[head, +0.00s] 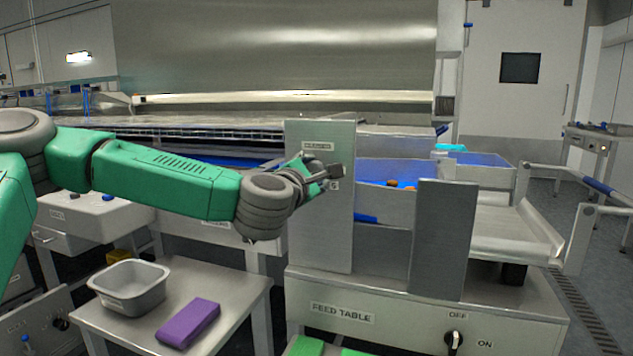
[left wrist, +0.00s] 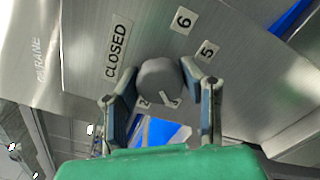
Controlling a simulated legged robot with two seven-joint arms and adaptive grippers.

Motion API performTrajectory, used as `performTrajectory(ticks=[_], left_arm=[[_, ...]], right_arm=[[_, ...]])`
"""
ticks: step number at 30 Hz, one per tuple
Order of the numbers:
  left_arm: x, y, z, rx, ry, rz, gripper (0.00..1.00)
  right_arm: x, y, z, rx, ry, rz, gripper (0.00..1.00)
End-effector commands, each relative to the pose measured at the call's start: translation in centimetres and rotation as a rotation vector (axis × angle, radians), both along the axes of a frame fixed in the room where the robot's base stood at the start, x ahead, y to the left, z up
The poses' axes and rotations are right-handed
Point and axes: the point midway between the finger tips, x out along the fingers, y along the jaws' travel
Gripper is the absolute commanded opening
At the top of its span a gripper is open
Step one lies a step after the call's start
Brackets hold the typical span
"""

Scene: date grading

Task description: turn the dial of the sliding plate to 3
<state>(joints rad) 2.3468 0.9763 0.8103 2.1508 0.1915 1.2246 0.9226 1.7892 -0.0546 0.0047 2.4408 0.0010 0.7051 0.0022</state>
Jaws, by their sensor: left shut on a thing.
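The sliding plate (head: 318,235) is an upright metal panel on the feed table. Its round grey dial (left wrist: 160,78) shows in the left wrist view, with labels CLOSED (left wrist: 118,50), 6 (left wrist: 184,20) and 5 (left wrist: 207,50) around it. In the head view the gripper hides the dial. My right gripper is not in view.
A second metal panel (head: 442,240) stands to the right on the feed table (head: 400,318), which has an OFF/ON switch (head: 453,340). A blue-lined trough (head: 385,172) lies behind. A side table (head: 235,300) holds a grey tub (head: 130,300) and a purple cloth (head: 188,322).

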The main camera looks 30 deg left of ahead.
Motion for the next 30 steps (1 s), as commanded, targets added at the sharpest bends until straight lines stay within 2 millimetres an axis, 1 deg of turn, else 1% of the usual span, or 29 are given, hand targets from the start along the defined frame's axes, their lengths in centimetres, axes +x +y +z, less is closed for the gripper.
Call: performTrajectory(ticks=[1,6,12,26,27,28,29,30], left_arm=[[-0.11,0.09,-1.14,-0.030,0.012,0.002,0.06],[-0.07,0.05,-1.18,-0.104,-0.003,0.002,0.06],[-0.04,-0.01,-1.15,-0.150,-0.014,0.001,0.06],[-0.02,-0.07,-1.19,-0.162,-0.014,-0.001,0.06],[-0.02,-0.08,-1.19,-0.162,-0.014,-0.001,0.38],[-0.02,-0.08,-1.19,-0.162,-0.014,-0.001,0.48],[-0.01,-0.08,-1.14,-0.162,-0.015,0.000,0.55],[-0.01,-0.08,-1.04,-0.162,-0.017,-0.001,0.55]], right_arm=[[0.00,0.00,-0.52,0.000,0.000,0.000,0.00],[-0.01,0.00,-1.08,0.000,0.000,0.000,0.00],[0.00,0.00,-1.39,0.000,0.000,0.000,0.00],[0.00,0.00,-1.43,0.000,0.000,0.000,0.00],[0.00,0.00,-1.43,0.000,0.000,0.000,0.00],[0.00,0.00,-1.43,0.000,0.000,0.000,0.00],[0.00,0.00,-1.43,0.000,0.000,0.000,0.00],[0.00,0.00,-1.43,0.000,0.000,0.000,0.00]])
